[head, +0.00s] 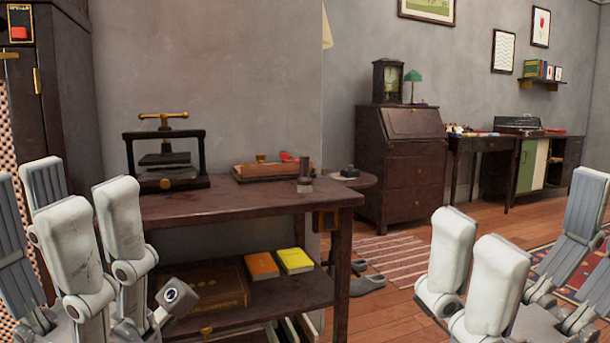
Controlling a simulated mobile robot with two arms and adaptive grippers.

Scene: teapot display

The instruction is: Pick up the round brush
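A small dark upright object (305,172) with a narrow handle and a wider base stands near the right end of the dark wooden table (240,207). It looks like the round brush, but it is too small to be certain. My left gripper (82,200) is at the left, in front of the table's left end, with its fingers apart and nothing visible between them. My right gripper (525,225) is at the lower right, over the floor side, also with its fingers apart and empty. Both grippers are away from the brush.
A black press (165,155) stands on the table's left part, and a wooden tray (270,172) lies behind the brush. A small side table (362,181) is beyond the right end. Books (295,261) lie on the lower shelf. The table's front strip is clear.

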